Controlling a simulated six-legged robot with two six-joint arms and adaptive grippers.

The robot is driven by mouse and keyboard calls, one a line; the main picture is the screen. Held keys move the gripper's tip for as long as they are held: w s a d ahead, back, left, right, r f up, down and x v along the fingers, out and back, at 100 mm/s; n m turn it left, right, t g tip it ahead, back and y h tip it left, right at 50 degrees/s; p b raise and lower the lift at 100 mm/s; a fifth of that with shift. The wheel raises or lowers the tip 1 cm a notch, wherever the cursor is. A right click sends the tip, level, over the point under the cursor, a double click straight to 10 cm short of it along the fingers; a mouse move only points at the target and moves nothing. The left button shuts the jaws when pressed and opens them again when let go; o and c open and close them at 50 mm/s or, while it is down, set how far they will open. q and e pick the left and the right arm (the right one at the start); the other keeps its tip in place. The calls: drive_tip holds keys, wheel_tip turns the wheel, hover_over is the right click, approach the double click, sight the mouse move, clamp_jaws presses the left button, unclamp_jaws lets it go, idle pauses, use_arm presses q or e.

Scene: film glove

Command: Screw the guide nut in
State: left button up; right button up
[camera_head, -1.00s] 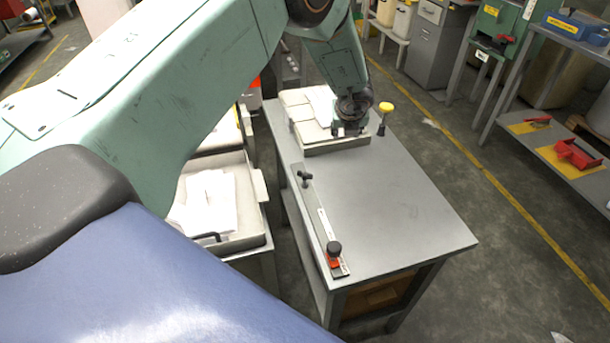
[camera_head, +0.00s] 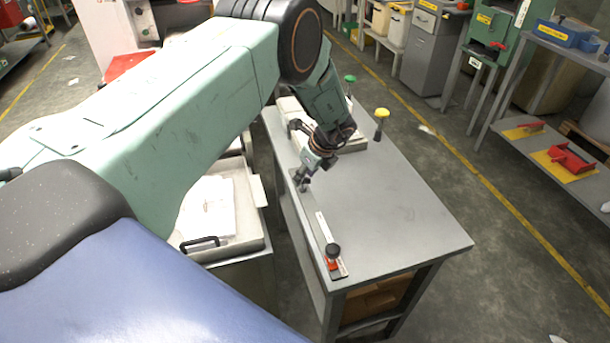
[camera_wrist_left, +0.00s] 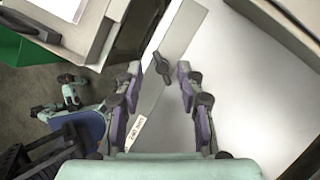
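The guide nut is a black wing-shaped nut (camera_wrist_left: 162,68) on the flat metal guide bar (camera_wrist_left: 178,40) in the left wrist view. The bar (camera_head: 319,222) runs along the left edge of the grey table in the head view. My left gripper (camera_head: 304,181) is low over the far end of the bar and largely hides the nut there. In the left wrist view the left gripper (camera_wrist_left: 161,72) is open, with one finger on each side of the nut and gaps between. Contact with the nut is not visible. My right gripper is not in view.
A black knob (camera_head: 333,250) with a red piece sits at the bar's near end. Yellow (camera_head: 381,114) and green (camera_head: 350,79) knobs stand at the table's far end, near a pale tray. The table top (camera_head: 395,200) is clear to the right. A paper tray (camera_head: 258,222) stands left.

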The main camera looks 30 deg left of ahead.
use_arm(q)
drive_tip(key=shift+w+a+f, duration=0.25)
drive_tip(key=shift+w+f, duration=0.1)
drive_tip(key=shift+f, duration=0.2)
drive_tip(key=shift+s+d+r, duration=0.15)
drive_tip(key=shift+s+r, duration=0.1)
drive_tip(key=shift+s, duration=0.05)
drive_tip(key=c, duration=0.4)
drive_tip(key=shift+w+f, duration=0.1)
clamp_jaws()
